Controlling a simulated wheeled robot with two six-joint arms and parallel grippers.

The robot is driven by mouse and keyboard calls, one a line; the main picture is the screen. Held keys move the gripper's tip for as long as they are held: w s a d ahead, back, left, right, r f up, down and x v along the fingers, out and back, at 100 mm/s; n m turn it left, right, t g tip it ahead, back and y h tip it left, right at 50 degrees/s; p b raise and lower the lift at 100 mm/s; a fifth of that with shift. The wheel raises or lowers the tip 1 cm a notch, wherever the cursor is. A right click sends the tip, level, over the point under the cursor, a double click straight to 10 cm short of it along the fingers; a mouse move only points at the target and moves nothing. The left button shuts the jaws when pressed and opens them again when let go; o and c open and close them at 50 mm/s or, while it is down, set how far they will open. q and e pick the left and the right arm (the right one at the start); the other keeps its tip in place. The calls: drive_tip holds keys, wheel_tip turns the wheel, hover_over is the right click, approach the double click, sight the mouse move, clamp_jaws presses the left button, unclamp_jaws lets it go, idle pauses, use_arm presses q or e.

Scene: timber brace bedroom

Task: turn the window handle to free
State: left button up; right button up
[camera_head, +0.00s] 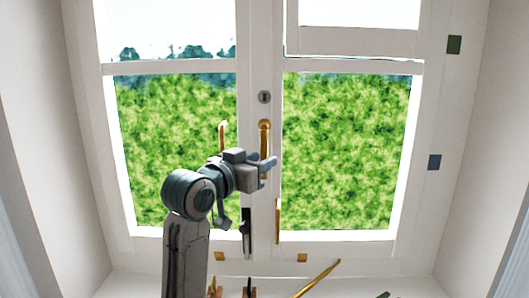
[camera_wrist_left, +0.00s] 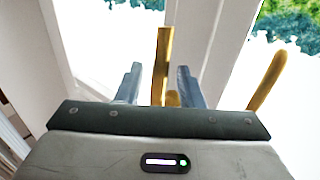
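The window has white frames, and a long brass handle (camera_head: 264,137) hangs straight down on its middle post. A second, slimmer brass handle (camera_head: 223,133) is just left of it. My left gripper (camera_head: 270,168) is at the lower part of the long handle and hides some of it. In the left wrist view a brass bar (camera_wrist_left: 163,62) stands between the two spread fingers of my left gripper (camera_wrist_left: 158,85), with a gap on each side. Another brass piece (camera_wrist_left: 268,80) is at the right there. My right gripper is in neither view.
A keyhole plate (camera_head: 264,97) is above the long handle. A dark latch (camera_head: 246,232) and a brass strip (camera_head: 277,221) are lower on the frame. A brass rod (camera_head: 318,278) lies by the sill. White reveal walls close in both sides.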

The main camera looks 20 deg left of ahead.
use_arm(q)
drive_tip(key=shift+x, duration=1.1)
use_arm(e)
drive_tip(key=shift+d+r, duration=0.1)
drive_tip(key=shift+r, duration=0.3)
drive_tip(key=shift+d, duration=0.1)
use_arm(q)
clamp_jaws()
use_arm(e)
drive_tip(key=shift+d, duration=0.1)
use_arm(q)
drive_tip(key=shift+a, duration=0.1)
